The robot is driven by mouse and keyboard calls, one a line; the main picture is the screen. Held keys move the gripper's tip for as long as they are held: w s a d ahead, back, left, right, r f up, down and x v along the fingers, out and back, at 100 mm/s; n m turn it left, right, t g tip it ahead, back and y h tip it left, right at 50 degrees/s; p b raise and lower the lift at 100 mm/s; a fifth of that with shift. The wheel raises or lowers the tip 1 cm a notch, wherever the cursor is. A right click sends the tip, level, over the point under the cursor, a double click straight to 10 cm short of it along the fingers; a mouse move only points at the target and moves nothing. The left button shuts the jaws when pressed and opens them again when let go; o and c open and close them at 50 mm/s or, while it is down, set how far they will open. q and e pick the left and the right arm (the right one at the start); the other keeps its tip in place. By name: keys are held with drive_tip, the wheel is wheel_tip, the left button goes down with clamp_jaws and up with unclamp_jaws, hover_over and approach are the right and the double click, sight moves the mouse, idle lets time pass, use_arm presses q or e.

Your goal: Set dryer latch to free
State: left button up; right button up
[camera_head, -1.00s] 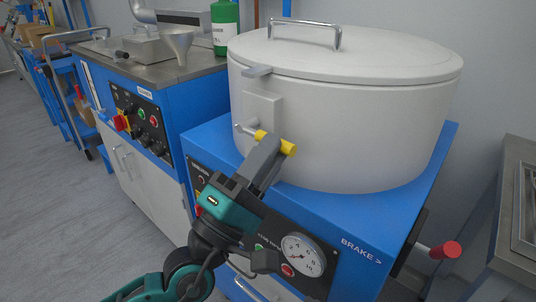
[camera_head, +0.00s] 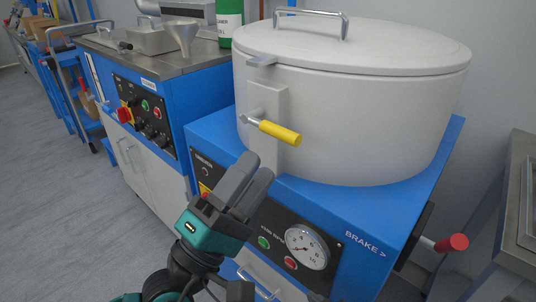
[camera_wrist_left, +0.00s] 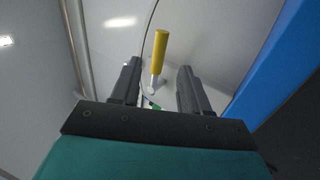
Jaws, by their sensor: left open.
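The dryer is a large white lidded drum (camera_head: 370,130) on a blue base. Its latch is a metal lever with a yellow handle (camera_head: 279,132), mounted on a plate on the drum's front left. The handle points right and slightly down in the head view. My left gripper (camera_head: 251,172) is below and left of the handle, apart from it, its fingers pointing up toward it. In the left wrist view the yellow handle (camera_wrist_left: 160,52) appears beyond and between the two open, empty fingers (camera_wrist_left: 157,85). My right gripper is not in view.
A dial gauge (camera_head: 307,247) and buttons sit on the dryer's front panel below the drum. A red-knobbed brake lever (camera_head: 452,243) sticks out at the right. A blue cabinet with a steel top (camera_head: 150,67) stands at the left, carrying a funnel (camera_head: 182,36) and a green bottle (camera_head: 230,22).

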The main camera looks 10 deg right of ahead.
use_arm(q)
drive_tip(key=v, duration=0.7)
drive_tip(key=shift+s+a+f+b, duration=0.2)
drive_tip(key=shift+a+b, duration=0.05)
drive_tip(key=shift+b, duration=0.15)
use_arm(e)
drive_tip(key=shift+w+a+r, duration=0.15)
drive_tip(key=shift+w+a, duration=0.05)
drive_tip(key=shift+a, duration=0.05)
